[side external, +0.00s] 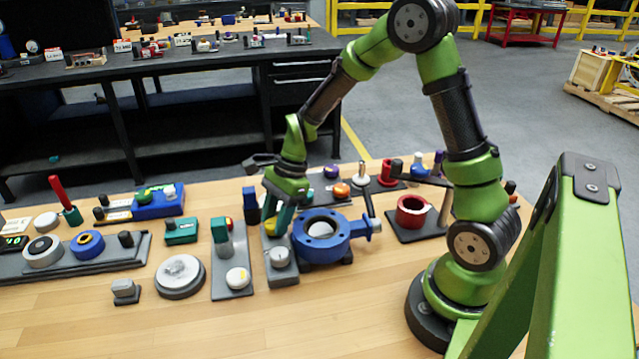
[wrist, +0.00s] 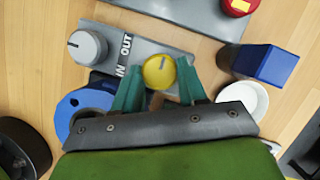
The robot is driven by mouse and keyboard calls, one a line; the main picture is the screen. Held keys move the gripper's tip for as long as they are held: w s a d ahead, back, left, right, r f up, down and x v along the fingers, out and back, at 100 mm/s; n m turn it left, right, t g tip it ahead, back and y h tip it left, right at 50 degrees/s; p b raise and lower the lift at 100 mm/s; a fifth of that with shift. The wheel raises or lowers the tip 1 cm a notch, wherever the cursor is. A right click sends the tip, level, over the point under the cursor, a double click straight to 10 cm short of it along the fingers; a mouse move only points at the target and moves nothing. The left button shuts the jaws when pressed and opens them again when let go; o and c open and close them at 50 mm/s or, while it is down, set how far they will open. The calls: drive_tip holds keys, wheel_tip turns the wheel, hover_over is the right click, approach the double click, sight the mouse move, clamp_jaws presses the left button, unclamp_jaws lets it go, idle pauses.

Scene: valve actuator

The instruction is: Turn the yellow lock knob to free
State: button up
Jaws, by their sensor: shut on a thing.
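The yellow lock knob (wrist: 159,72) sits on a grey plate (wrist: 147,45) in the wrist view, with a dark pointer line on its top. My gripper (wrist: 160,76) has its two green fingers on either side of the knob and is shut on it. In the side view my gripper (side external: 279,220) points down at the far part of the grey plate (side external: 283,279), and its fingers mostly hide the knob there. A grey knob (wrist: 87,46) is on the same plate, beside the printed words IN and OUT. It also shows in the side view (side external: 280,257).
A blue flanged valve body (side external: 322,238) stands close to the right of the plate. A plate with a green block and white button (side external: 237,278) is close on the left. A blue block (wrist: 267,65) and white round part (wrist: 243,100) are near my fingers.

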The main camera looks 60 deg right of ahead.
drive_tip(key=n+g, duration=0.1)
drive_tip(key=n, duration=0.3)
drive_tip(key=shift+w+d+g, duration=0.1)
drive_tip(key=shift+w+g, duration=0.05)
drive_tip(key=shift+g, duration=0.25)
drive_tip(key=n, duration=0.2)
drive_tip(key=n+g, duration=0.1)
drive_tip(key=n, duration=0.2)
drive_tip(key=shift+w+g+h, duration=0.2)
drive_tip(key=shift+g+h, duration=0.1)
drive_tip(key=n+g+h, duration=0.1)
drive_tip(key=n, duration=0.3)
drive_tip(key=shift+w, duration=0.1)
drive_tip(key=shift+w+a+r+n+g+h, duration=0.15)
drive_tip(key=shift+n+g+h, duration=0.15)
drive_tip(key=shift+n, duration=0.8)
drive_tip(key=shift+s+a+f+n+g+h, duration=0.1)
drive_tip(key=shift+n+g+h, duration=0.2)
drive_tip(key=shift+n, duration=0.8)
drive_tip(key=o, duration=0.8)
drive_tip(key=shift+r, duration=0.1)
drive_tip(key=v, duration=1.6)
drive_tip(key=shift+w+a+r, duration=0.15)
drive_tip(key=shift+w+r, duration=0.1)
drive_tip(key=shift+r, duration=0.1)
